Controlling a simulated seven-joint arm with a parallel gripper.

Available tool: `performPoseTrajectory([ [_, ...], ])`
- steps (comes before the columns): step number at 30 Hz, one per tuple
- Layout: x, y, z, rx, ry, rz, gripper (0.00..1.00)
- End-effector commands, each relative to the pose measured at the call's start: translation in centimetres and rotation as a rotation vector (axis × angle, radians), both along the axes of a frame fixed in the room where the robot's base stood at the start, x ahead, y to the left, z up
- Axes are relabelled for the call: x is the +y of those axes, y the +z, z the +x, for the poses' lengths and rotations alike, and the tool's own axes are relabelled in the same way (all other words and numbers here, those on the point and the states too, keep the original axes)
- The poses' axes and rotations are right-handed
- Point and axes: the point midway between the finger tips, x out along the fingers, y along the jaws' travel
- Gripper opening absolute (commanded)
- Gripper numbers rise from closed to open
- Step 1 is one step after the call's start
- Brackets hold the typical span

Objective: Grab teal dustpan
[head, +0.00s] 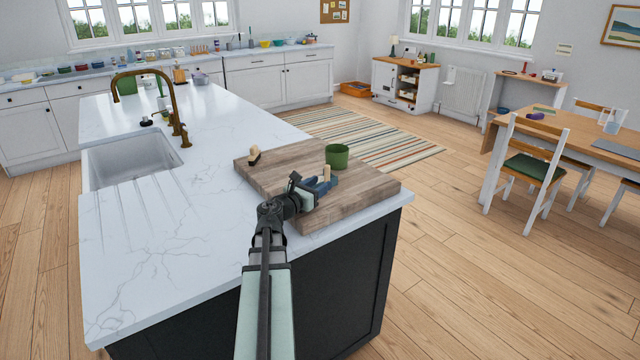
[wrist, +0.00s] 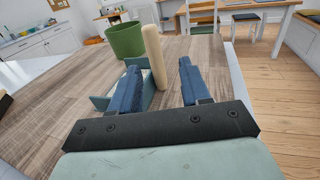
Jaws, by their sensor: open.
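The teal dustpan (wrist: 149,98) is on the wooden board, with its pale wooden handle (wrist: 154,56) sticking up. In the head view only the handle (head: 327,172) shows clearly; my gripper hides the rest. My gripper (wrist: 158,72) is open, low over the board, with two blue fingers. In the wrist view the handle appears between the fingers, nearer the left one, which covers part of the pan. I cannot tell whether a finger touches it. My gripper (head: 318,187) also shows in the head view over the board's near right part.
A green cup (head: 337,155) stands just behind the handle. A small wooden-handled item (head: 254,154) lies at the board's left. The board (head: 360,190) sits at the island's right end, near the counter edge. The sink and brass tap (head: 178,125) are farther left.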

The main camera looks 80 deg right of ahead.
Motion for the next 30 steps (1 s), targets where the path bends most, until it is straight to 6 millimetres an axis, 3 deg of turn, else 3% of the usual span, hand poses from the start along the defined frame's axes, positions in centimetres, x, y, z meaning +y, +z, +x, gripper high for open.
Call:
performPoseTrajectory([
  [13, -4.3, 0.3, -1.6, 0.000, -0.001, 0.000, 0.47],
  [22, -4.8, 0.2, -2.0, 0.000, 0.000, 0.000, 0.47],
  [30, -4.7, 0.2, -2.0, 0.000, 0.000, 0.000, 0.23],
])
